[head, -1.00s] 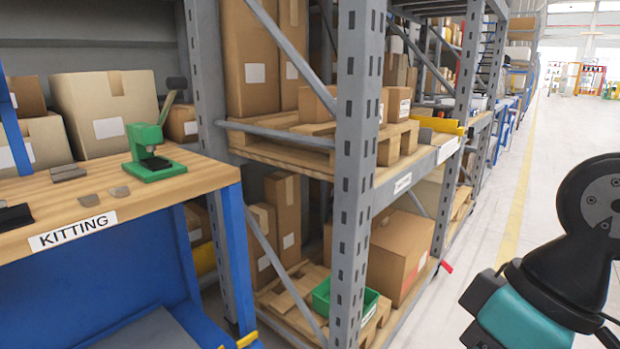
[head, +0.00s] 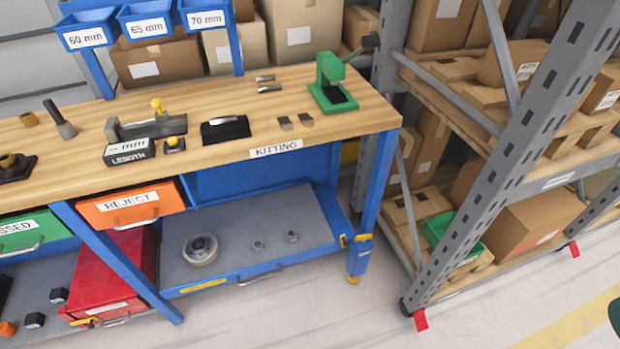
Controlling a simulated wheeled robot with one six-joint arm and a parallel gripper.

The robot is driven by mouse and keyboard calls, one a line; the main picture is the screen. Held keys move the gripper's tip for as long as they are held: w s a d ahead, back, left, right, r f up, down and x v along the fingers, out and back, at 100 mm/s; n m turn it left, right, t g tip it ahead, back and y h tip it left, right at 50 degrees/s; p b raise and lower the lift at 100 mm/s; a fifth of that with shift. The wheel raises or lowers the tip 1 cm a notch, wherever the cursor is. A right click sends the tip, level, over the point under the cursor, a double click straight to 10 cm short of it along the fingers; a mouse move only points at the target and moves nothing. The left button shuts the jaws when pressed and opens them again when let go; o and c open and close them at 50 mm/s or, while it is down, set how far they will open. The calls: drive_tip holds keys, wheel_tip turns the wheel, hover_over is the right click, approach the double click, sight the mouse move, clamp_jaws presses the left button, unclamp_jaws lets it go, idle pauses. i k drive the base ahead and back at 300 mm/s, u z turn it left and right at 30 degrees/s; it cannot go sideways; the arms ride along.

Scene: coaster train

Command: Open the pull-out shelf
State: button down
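The pull-out shelf (head: 222,228) is a grey tray with a blue front edge, low under the right end of the kitting bench. A handle (head: 258,276) and a yellow label sit on its front edge. My gripper is not in view; only a small dark green bit shows at the right edge.
The wooden kitting bench (head: 370,108) carries a green press (head: 330,84) and a measuring device (head: 130,149). An orange REJECT drawer (head: 128,204) and a red box (head: 112,275) are left of the shelf. A grey rack (head: 500,175) stands right. Floor in front is clear.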

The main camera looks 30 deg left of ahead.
sight(266, 214)
drive_tip(key=u, duration=1.85)
drive_tip(key=i, duration=0.55)
drive_tip(key=z, duration=1.25)
